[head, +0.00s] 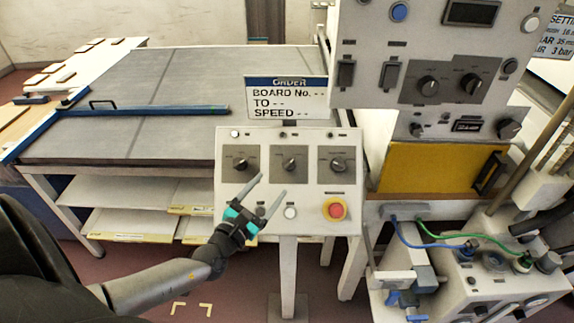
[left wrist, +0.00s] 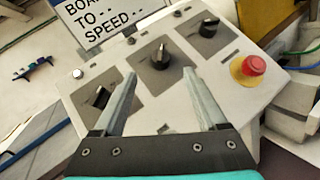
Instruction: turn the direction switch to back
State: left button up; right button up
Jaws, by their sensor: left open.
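A pale control panel (head: 226,208) carries three black rotary switches on dark plates: left (head: 242,164), middle (head: 290,164) and right (head: 338,166). Their labels are too small to read, so I cannot tell which is the direction switch. My left gripper (head: 270,186) is open and empty in front of the panel, below the middle switch. In the left wrist view, the middle switch (left wrist: 161,58) shows beyond and between the fingertips, the left switch (left wrist: 98,97) outside the left finger, and the right switch (left wrist: 209,28) farther up right. My right gripper is out of view.
A red stop button (head: 336,210) on a yellow collar and a white button (head: 290,212) sit low on the panel. An order sign (head: 286,98) stands above it. A grey-topped table (head: 150,90) is behind left. Equipment with hoses (head: 490,285) stands at right.

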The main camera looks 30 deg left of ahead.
aim_at(286, 168)
pick_arm(q)
jog(key=w, duration=0.9)
jog(key=shift+w+a, duration=0.25)
jog(key=shift+a, duration=0.05)
jog(key=shift+c, duration=0.4)
grip_shut()
